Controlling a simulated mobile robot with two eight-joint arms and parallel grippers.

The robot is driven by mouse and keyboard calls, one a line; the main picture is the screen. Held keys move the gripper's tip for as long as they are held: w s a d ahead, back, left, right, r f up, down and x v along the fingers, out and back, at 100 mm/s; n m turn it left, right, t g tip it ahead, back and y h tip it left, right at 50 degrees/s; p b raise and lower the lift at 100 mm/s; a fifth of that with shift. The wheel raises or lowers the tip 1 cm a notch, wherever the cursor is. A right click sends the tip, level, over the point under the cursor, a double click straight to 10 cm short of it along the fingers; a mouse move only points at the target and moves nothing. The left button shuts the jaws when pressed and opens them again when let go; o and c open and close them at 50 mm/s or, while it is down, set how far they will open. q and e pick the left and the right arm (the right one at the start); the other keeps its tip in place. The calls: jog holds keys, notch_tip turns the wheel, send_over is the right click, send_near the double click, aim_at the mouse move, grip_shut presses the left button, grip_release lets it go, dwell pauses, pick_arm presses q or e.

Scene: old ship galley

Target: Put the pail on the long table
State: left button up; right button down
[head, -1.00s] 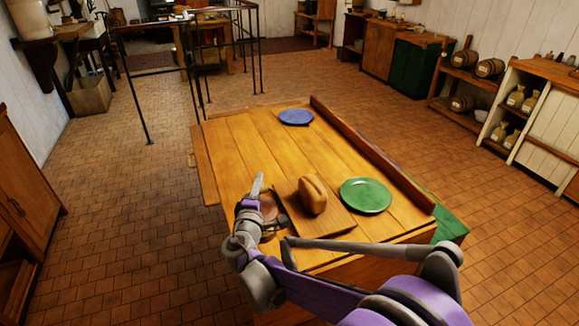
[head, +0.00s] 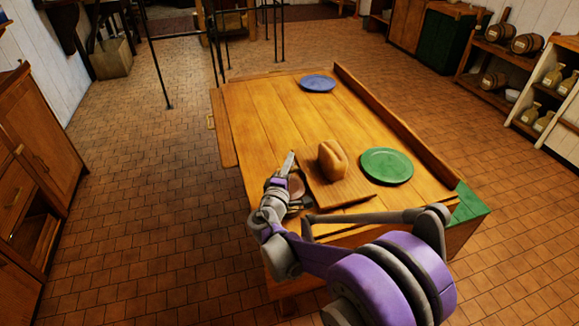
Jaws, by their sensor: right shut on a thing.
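The long table (head: 262,118) is a plank-topped wooden table in the middle of the head view. My right gripper (head: 291,184) is over the table's near left part, just left of the cutting board. It is shut on a brownish round thing (head: 297,187), which seems to be the pail. The arm and gripper hide most of it, so I cannot tell whether it touches the tabletop. My left gripper is not in view.
A bread loaf (head: 332,161) lies on a cutting board (head: 350,192). A green plate (head: 387,166) is right of it and a blue plate (head: 318,83) is at the far end. The table's middle left is clear. A raised ledge (head: 395,125) runs along its right side.

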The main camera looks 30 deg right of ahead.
jog(key=shift+f, duration=0.3)
jog(key=shift+f, duration=0.2)
jog(key=c, duration=0.7)
grip_release()
jog(key=shift+r, duration=0.15)
